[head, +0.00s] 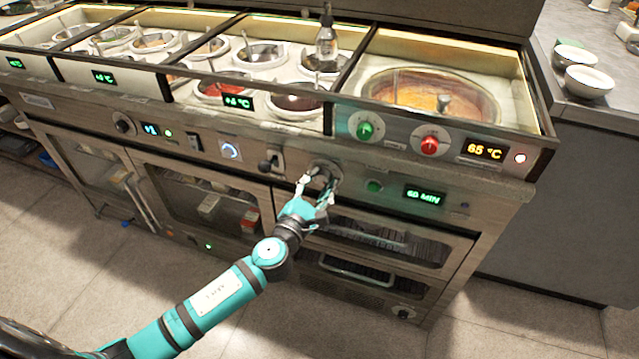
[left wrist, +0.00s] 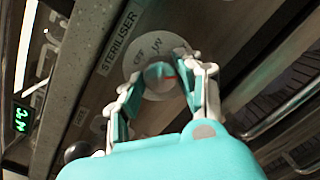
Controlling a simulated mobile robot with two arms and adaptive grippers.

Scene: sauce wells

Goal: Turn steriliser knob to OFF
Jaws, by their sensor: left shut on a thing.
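The steriliser knob (left wrist: 157,72) is a round teal-grey knob with a red pointer mark, on a pale dial plate (left wrist: 138,67) in the left wrist view. The plate reads OFF at upper left and seemingly UV at upper right. The red mark points to the right, nearer the UV side than OFF. A STERILISER label (left wrist: 118,42) is beside the plate. My left gripper (left wrist: 164,86) has its fingers on both sides of the knob, shut on it. In the head view, my left gripper (head: 318,184) is at the front panel and largely hides the knob. My right gripper is not in view.
A black lever (head: 268,163) is left of the knob and a green button (head: 375,186) is right of it. A green 60 MIN display (head: 425,196) is farther right. Glass-fronted drawers (head: 390,240) are below; sauce wells and a bottle (head: 326,45) are above.

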